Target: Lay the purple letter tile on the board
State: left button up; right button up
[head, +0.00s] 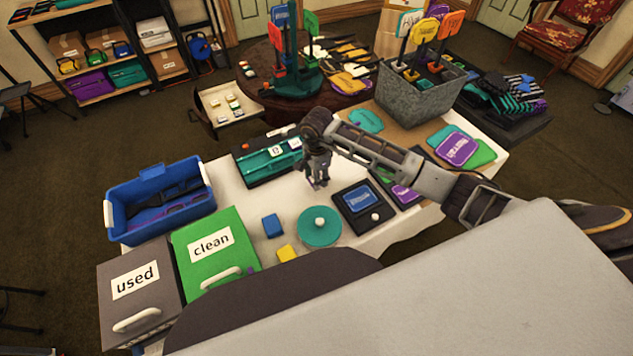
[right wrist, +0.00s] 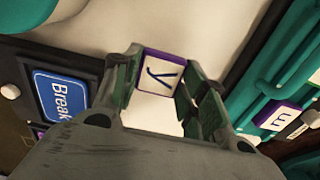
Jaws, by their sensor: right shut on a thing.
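The purple letter tile (right wrist: 160,75), with a white face marked "y" and purple edges, sits between the fingers of my right gripper (right wrist: 158,88) in the right wrist view. In the head view my right gripper (head: 318,183) points down over the white tabletop, just right of the board, and the tile is barely visible at its fingertips. The board (head: 262,166) is teal and dark, with a few white letter tiles (head: 276,150) along it. The right wrist view shows part of the board (right wrist: 247,75) at right, with a purple-edged tile (right wrist: 280,117) on it. My left gripper is out of view.
A blue crate (head: 208,208) stands left of the board. Green "clean" (head: 215,265) and grey "used" (head: 150,280) boxes are at front left. A teal disc (head: 320,235), blue block (head: 272,225) and dark panel (head: 352,222) lie in front. A grey bin (head: 405,105) stands behind my right arm.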

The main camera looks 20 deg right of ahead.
jog(key=shift+f, duration=1.55)
jog(key=shift+f, duration=0.15)
jog(key=o, duration=0.9)
jog(key=shift+c, duration=0.2)
jog(key=shift+r, duration=0.25)
notch_tip(320, 180, up, 12)
jog(key=shift+o, duration=0.2)
jog(key=shift+f, duration=0.1)
